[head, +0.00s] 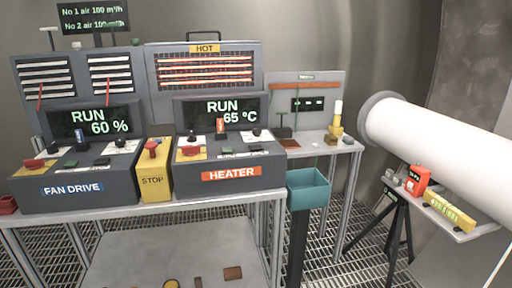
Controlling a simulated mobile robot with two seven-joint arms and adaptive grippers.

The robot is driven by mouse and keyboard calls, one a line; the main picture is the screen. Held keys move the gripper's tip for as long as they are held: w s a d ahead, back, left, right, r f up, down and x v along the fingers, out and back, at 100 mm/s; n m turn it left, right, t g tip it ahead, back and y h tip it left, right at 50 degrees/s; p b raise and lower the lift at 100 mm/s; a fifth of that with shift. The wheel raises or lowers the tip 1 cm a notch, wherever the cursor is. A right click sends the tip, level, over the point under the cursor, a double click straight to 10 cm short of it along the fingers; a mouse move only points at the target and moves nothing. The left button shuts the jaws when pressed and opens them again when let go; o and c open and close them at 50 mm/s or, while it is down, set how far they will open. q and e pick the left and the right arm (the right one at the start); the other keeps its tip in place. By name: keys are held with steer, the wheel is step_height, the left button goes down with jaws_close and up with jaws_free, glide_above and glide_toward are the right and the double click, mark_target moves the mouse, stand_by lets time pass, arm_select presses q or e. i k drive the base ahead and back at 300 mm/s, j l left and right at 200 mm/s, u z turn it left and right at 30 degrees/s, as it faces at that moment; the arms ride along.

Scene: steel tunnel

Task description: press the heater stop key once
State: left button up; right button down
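The heater console (231,174) stands on the bench in the middle of the head view, with an orange HEATER label. Its screen (222,112) reads RUN 65 °C. A red key (190,151) sits on a yellow patch at the left of its sloped top. A dark key (227,150) and another control (255,151) lie to its right. The small lettering by the keys is too small to read, so I cannot tell which is marked stop. Neither of my grippers is in view.
A yellow STOP box (154,182) with a red knob stands between the heater console and the fan drive console (75,186), which reads RUN 60 %. A teal bin (308,188) is right of the bench. A white pipe (440,143) crosses at right. A grated floor lies below.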

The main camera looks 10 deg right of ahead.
mark_target(257, 147)
steer(key=i+j+z, duration=0.35)
steer(key=i+j, duration=0.2)
steer(key=i, duration=0.15)
steer(key=i+j+z, duration=0.3)
steer(key=i+j, duration=0.35)
